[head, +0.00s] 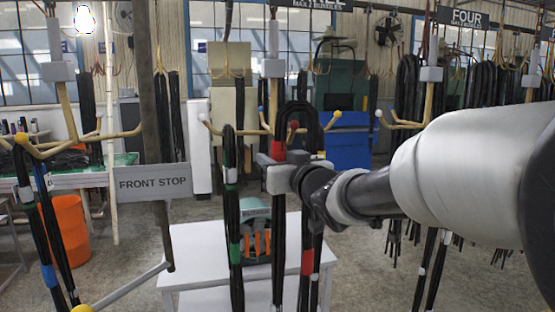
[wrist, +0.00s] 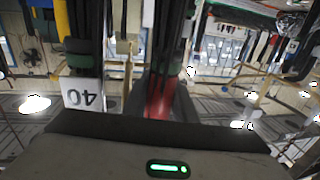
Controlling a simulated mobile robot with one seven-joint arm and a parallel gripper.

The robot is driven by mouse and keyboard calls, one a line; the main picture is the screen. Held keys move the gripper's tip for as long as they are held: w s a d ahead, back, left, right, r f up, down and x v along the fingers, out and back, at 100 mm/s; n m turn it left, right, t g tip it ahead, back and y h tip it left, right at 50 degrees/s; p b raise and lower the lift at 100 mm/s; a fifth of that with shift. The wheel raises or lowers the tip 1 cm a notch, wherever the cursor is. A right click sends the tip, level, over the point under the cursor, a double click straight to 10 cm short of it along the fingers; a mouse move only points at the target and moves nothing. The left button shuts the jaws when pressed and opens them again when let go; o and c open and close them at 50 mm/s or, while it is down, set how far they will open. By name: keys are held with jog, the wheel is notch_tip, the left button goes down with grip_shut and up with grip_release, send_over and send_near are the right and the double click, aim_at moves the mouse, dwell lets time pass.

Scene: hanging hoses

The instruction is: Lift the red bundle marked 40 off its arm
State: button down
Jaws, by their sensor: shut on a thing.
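The red bundle (head: 307,262) is a loop of black hoses with red bands, hanging over a yellow arm (head: 255,131) with a red tip. My gripper (head: 278,168) is shut on its left strand, just below the upper red band. In the wrist view, a red band (wrist: 160,95) shows at the jaws, with a white tag reading 40 (wrist: 83,95), upside down, to its left. The gripper hides part of the bundle. I cannot tell whether the loop still rests on the arm.
A green-banded bundle (head: 232,190) hangs close on the left, and a blue-banded one (head: 47,230) further left. More black bundles (head: 485,75) hang at right.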

jog(key=a+v, duration=0.1)
jog(key=v, duration=0.6)
jog(key=shift+s+r, duration=0.2)
jog(key=shift+s, duration=0.25)
jog(key=shift+f, duration=0.1)
dwell(0.4)
